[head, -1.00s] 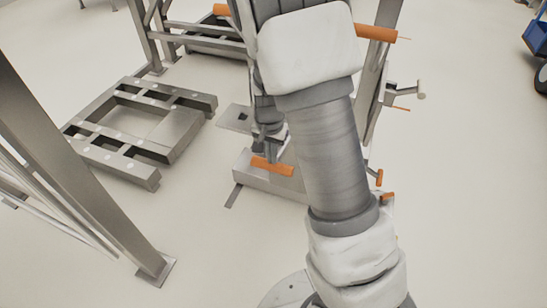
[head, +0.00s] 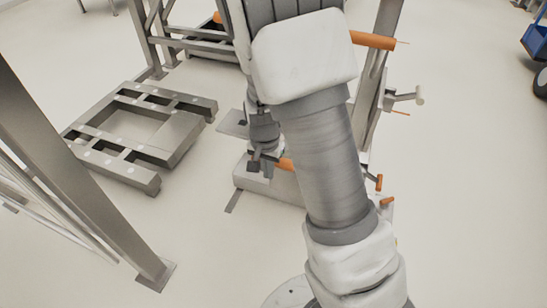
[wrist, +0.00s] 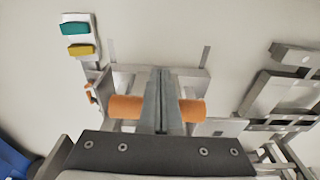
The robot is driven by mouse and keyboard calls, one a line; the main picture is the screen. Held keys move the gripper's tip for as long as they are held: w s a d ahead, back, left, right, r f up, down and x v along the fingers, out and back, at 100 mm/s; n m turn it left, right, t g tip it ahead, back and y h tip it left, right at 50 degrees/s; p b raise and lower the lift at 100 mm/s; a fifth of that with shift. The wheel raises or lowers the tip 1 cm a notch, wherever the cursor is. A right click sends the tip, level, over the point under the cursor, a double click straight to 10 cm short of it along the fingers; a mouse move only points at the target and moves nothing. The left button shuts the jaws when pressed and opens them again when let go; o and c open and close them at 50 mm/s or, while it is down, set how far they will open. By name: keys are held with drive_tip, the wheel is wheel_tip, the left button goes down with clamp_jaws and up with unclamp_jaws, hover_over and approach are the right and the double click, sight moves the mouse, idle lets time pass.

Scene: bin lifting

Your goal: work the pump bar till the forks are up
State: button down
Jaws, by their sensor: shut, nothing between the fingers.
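The orange pump bar (head: 286,164) sits low beside a grey metal base (head: 270,188), partly covered by my arm and gripper. In the wrist view the bar (wrist: 125,108) lies crosswise, with orange showing on both sides of my fingers. My gripper (wrist: 163,78) is shut and empty, its fingers crossing over the middle of the bar; I cannot tell whether they touch it. In the head view my gripper (head: 254,162) is at the bar's left part. I cannot clearly make out the forks.
A low grey slotted frame (head: 165,160) lies on the floor to the left. A steel post (head: 85,180) stands at near left. A panel with green and yellow blocks (wrist: 77,36) shows in the wrist view. A blue object (head: 538,38) is at far right.

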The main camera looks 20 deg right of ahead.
wheel_tip(320, 180, up, 17)
drive_tip(key=s+a+p, duration=0.1)
drive_tip(key=p, duration=0.6)
drive_tip(key=shift+s+r, duration=0.15)
idle(0.7)
